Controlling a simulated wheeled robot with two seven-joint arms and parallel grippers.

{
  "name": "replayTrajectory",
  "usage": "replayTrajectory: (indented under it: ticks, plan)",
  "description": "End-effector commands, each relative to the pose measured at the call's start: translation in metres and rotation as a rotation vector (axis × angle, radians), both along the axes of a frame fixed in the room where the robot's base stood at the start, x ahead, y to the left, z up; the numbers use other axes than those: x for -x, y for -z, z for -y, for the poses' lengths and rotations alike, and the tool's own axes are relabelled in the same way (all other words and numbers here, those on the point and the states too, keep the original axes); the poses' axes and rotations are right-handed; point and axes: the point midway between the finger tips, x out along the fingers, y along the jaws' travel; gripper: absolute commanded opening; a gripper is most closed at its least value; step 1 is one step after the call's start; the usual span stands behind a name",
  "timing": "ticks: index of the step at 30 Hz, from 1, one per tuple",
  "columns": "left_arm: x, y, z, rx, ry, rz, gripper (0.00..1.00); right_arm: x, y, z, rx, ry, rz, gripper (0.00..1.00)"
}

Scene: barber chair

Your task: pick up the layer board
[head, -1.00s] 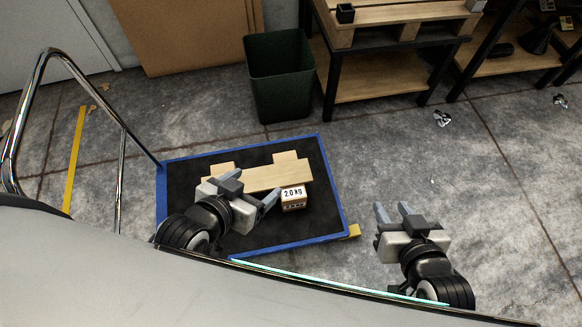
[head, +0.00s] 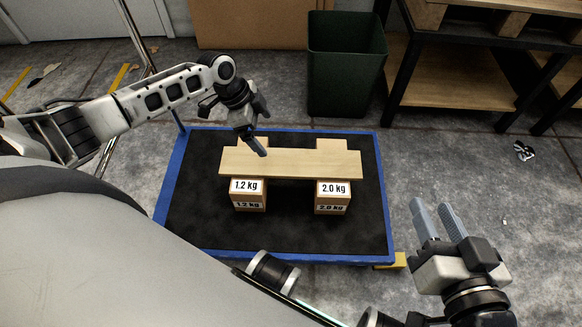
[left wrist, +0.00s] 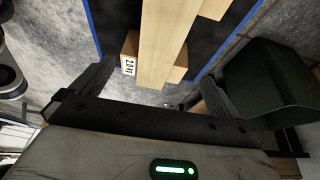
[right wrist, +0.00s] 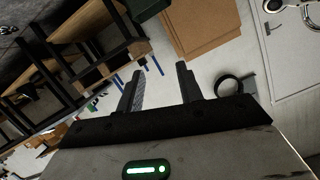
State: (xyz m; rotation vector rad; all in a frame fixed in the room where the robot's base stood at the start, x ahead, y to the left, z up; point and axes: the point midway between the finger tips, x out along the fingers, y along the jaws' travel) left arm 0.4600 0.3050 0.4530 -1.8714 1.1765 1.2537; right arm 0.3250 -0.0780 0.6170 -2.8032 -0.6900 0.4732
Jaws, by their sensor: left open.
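The layer board (head: 290,162) is a long pale wooden plank lying flat across wooden boxes on a cart. In front, the boxes read 1.2 kg (head: 248,196) at the left and 2.0 kg (head: 332,196) at the right. My left gripper (head: 258,130) is above the board's left part, pointing down. In the left wrist view the board (left wrist: 163,40) runs between the open, empty fingers (left wrist: 155,90), apart from them. My right gripper (head: 436,220) is open and empty, right of the cart; its fingers stand apart in the right wrist view (right wrist: 160,85).
The cart (head: 372,225) has a blue rim and dark mat, with bare mat around the boxes. A green bin (head: 346,70) stands behind it. A shelf (head: 450,80) stands at the back right. Grey floor at the right is largely clear.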

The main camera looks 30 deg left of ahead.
Motion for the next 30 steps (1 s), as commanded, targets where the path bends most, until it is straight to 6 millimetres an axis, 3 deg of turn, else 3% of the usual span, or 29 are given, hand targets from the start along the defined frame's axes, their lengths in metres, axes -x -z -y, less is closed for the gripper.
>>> replayTrajectory:
  ticks: [3,9,21,30]
  plan:
    - [-0.004,0.03,0.012,0.004,0.0,-0.001,1.0,-0.001,0.002,-0.003,-0.057,-0.002,0.011,0.36]
    - [-0.012,0.067,0.026,0.002,-0.001,0.001,1.0,-0.003,-0.004,-0.008,-0.155,-0.009,0.025,0.36]
    - [-0.021,0.102,0.041,0.003,0.001,0.002,1.0,-0.002,-0.01,-0.013,-0.266,-0.022,0.042,0.36]
    - [-0.029,0.131,0.054,0.002,-0.001,0.001,1.0,-0.019,-0.041,-0.007,-0.223,-0.028,0.292,0.36]
